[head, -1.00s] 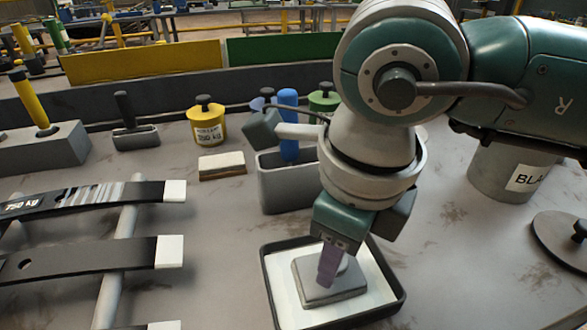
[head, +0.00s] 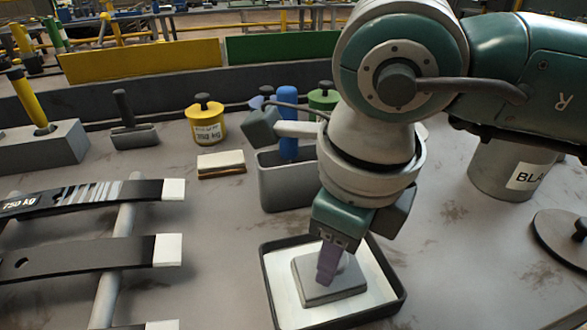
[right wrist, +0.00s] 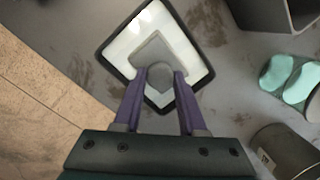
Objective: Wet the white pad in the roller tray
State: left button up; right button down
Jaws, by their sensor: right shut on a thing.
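The roller tray (head: 266,279) is a dark-rimmed square tray with a white inside, at the lower middle of the head view; it also shows in the right wrist view (right wrist: 187,35). A grey square pad block (head: 312,292) sits in the middle of the tray; its underside is hidden. My right gripper (head: 327,278) points down over the tray. In the right wrist view its purple fingers (right wrist: 160,85) are shut on the round grey knob (right wrist: 163,76) of the block. My left gripper is not in view.
A grey bin (head: 286,187) holding a blue handle stands behind the tray. A cream-topped block (head: 221,160) and a yellow weight (head: 206,128) stand farther back. Dark leaf springs (head: 95,259) lie on a rack at left. A labelled can (head: 500,178) and a lid (head: 562,238) are at right.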

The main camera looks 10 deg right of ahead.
notch_tip(320, 180, up, 3)
jog(key=p, duration=0.2)
jog(key=shift+r+p, duration=0.2)
jog(key=shift+p, duration=0.2)
jog(key=shift+r+p, duration=0.35)
jog(key=shift+r, duration=0.1)
notch_tip(320, 180, up, 4)
jog(key=p, duration=0.3)
